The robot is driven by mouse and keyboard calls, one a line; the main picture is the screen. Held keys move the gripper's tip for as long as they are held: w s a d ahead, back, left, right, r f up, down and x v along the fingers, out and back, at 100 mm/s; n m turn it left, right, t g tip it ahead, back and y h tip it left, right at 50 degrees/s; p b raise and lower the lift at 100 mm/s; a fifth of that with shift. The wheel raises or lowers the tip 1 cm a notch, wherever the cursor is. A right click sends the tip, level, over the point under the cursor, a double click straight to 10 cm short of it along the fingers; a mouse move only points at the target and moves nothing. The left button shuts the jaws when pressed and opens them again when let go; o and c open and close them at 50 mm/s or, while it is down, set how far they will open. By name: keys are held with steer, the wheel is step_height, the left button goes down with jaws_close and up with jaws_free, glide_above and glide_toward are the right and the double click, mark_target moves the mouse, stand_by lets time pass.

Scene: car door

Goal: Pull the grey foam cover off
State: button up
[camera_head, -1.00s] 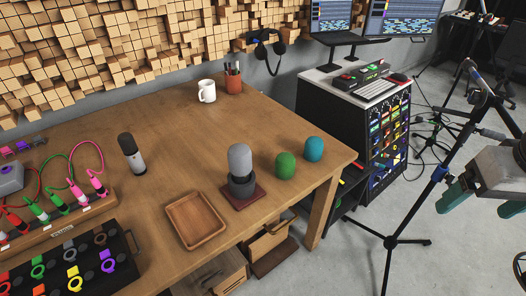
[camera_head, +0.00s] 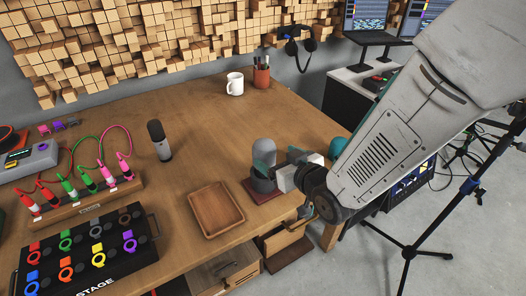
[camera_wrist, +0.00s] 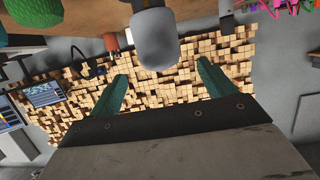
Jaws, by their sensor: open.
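The grey foam cover (camera_head: 262,148) is a rounded cap on a microphone standing upright in a dark holder on a small reddish-brown base (camera_head: 262,194). My gripper (camera_head: 263,168) is open, its teal fingers close beside the cover in the head view, partly overlapping it. In the wrist view the cover (camera_wrist: 155,40) hangs from the top of the upside-down picture, ahead of and between the two spread fingers (camera_wrist: 162,70). I cannot tell whether a finger touches it. My gripper and wrist hide part of the holder.
A wooden tray (camera_head: 217,209) lies just left of the base. A teal cover (camera_head: 337,147) shows beside my arm; a green cover (camera_wrist: 38,10) shows in the wrist view. A white mug (camera_head: 235,84) and pen cup (camera_head: 261,76) stand behind.

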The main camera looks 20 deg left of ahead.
mark_target(269, 151)
steer(key=shift+w+a+f, duration=0.1)
steer(key=shift+a+f, duration=0.1)
steer(key=shift+a, duration=0.3)
steer(key=x, duration=0.7)
steer(key=shift+w+d+r, duration=0.1)
steer(key=shift+w+d, duration=0.05)
steer(key=shift+w, duration=0.1)
steer(key=shift+c, duration=0.3)
steer(key=c, duration=1)
